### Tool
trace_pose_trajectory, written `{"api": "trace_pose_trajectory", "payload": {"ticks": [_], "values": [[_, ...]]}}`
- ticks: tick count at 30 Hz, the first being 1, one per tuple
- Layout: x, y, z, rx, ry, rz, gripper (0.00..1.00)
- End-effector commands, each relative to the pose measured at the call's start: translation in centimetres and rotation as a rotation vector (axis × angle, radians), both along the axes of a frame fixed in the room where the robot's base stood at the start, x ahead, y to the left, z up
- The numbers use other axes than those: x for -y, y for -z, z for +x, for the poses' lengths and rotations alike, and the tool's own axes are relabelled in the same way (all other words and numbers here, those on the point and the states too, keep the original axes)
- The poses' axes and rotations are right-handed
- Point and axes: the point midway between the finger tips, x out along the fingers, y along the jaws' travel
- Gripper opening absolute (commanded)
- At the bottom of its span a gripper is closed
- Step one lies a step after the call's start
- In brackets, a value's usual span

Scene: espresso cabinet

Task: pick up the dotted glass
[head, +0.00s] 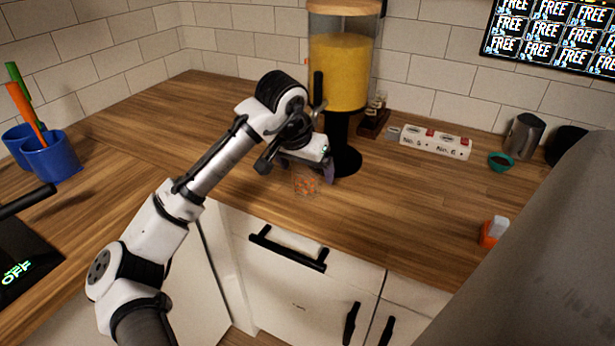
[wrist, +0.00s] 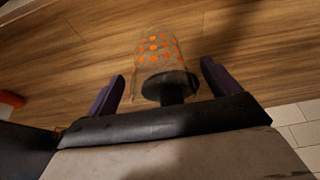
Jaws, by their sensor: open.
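The dotted glass (head: 306,183) is clear with orange dots and stands on the wooden counter near its front edge, in front of the drink dispenser. In the wrist view the dotted glass (wrist: 155,50) shows ahead, roughly between my fingers. My gripper (wrist: 160,85) is open, with one dark purple finger on each side of the glass's near end. In the head view my gripper (head: 310,172) is right at the glass and partly hides it. I cannot tell whether a finger touches the glass.
A dispenser (head: 341,75) with yellow contents stands just behind my gripper. A white box (head: 435,142), a teal bowl (head: 501,161) and a metal pitcher (head: 523,137) are at the back right. An orange and white item (head: 493,232) sits at the front right. Blue cups (head: 52,158) stand left.

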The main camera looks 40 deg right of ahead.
Motion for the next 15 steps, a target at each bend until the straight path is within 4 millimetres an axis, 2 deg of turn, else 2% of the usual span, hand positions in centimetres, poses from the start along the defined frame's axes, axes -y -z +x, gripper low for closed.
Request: {"api": "trace_pose_trajectory", "payload": {"ticks": [8,15], "values": [[0.19,0.48,0.09,0.001,0.0,-0.002,0.89],[0.18,0.45,0.09,0.0,0.0,-0.001,0.6]]}}
